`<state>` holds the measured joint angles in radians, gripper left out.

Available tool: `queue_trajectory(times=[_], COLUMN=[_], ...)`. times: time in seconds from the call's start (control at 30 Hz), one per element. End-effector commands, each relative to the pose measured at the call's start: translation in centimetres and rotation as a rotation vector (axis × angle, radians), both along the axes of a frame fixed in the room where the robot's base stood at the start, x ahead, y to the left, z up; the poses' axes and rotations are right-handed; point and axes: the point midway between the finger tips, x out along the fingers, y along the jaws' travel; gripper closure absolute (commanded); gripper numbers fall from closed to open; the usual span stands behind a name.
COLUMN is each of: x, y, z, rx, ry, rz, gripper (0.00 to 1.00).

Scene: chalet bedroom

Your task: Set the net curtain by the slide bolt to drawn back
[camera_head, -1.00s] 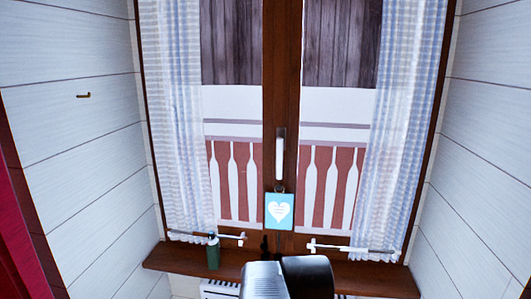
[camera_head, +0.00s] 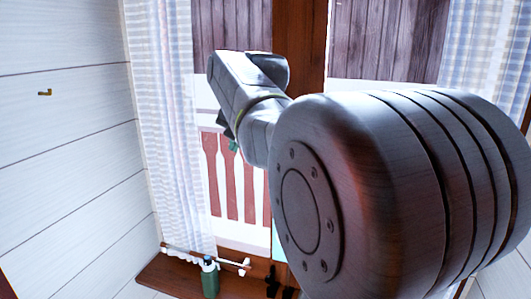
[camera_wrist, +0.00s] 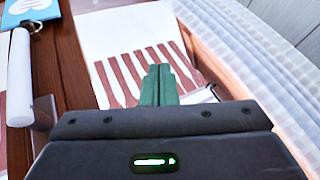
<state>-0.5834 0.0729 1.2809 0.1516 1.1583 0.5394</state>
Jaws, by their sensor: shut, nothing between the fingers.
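The left net curtain (camera_head: 165,110), white with a faint check, hangs straight down over the left side of the window. A second net curtain (camera_head: 487,50) hangs at the right, partly hidden by my arm. My gripper's green fingertips (camera_head: 233,146) show in front of the left pane, right of the left curtain. In the wrist view my gripper (camera_wrist: 160,84) is shut and empty, and the left curtain (camera_wrist: 262,60) is to its right, apart from it. A small dark fitting (camera_head: 272,280) is low at the middle; I cannot tell whether it is the slide bolt.
A white rod (camera_head: 215,258) crosses the left curtain's foot. A green bottle (camera_head: 210,278) stands on the wooden sill (camera_head: 170,272). A white window handle (camera_wrist: 20,75) and blue heart card (camera_wrist: 30,10) are on the middle frame. A brass hook (camera_head: 45,93) is on the left wall.

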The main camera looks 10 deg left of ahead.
Motion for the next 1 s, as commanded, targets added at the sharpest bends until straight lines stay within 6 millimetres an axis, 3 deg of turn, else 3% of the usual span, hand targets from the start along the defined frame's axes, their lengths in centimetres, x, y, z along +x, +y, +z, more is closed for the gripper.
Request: queue_trajectory(times=[0.17, 0.53, 0.73, 1.0], x=[0.9, 4.1, 4.2, 4.4], y=[1.0, 4.3, 7.3, 8.2], z=[-1.9, -8.1, -7.7, -7.8], rx=[-0.003, -0.005, -0.003, -0.001], ry=[0.005, 0.004, 0.001, -0.001], rz=[0.001, 0.001, 0.003, 0.000], gripper=[1.00, 1.00, 1.00, 1.00])
